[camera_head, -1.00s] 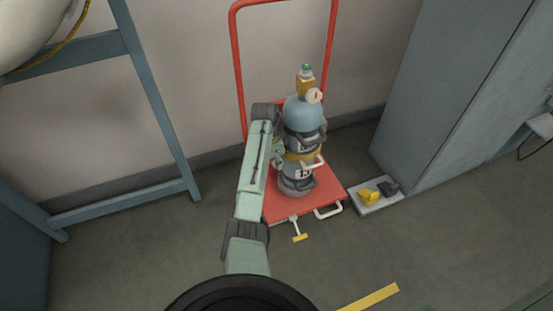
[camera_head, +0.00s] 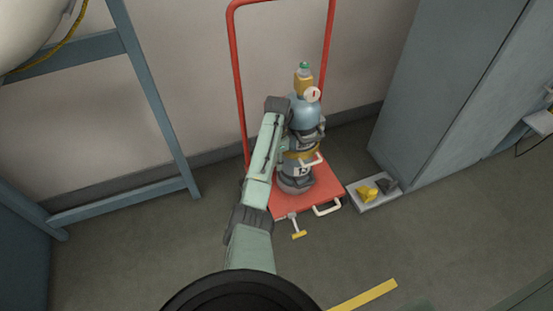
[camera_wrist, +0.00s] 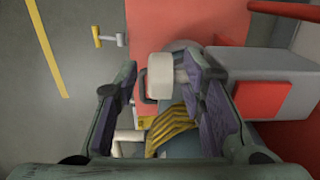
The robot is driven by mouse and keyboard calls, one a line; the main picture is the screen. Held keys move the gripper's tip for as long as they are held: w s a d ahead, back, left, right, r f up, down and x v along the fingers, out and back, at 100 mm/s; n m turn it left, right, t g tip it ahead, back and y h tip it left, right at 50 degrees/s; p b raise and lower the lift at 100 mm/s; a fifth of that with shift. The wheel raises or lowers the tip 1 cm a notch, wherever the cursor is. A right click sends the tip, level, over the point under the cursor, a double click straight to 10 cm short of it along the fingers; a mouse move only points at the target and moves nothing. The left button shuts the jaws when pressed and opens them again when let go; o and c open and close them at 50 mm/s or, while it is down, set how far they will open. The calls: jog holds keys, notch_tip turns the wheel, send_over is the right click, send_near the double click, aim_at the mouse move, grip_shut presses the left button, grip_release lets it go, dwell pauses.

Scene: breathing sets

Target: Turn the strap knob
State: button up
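A blue and grey gas cylinder (camera_head: 305,113) stands upright on a red trolley, with a yellow strap band (camera_head: 300,154) around its middle. In the wrist view the yellow strap (camera_wrist: 175,132) shows between my fingers. A pale, rounded knob (camera_wrist: 160,76), probably the strap knob, also lies between the fingertips. My gripper (camera_wrist: 160,82) is open around it, with a visible gap on each side; depth and contact are hard to judge. In the head view my arm hides the gripper and the cylinder's left side.
The red trolley deck (camera_head: 322,191) has a white front handle (camera_head: 327,210) and a yellow-tipped pedal (camera_head: 298,234). A tray (camera_head: 379,203) with yellow and dark items sits to its right, beside a grey cabinet (camera_head: 430,90). A blue frame (camera_head: 155,100) stands left. The front floor is mostly clear.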

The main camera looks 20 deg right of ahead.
notch_tip(320, 180, up, 12)
dwell(0.6)
jog(key=shift+d, duration=0.1)
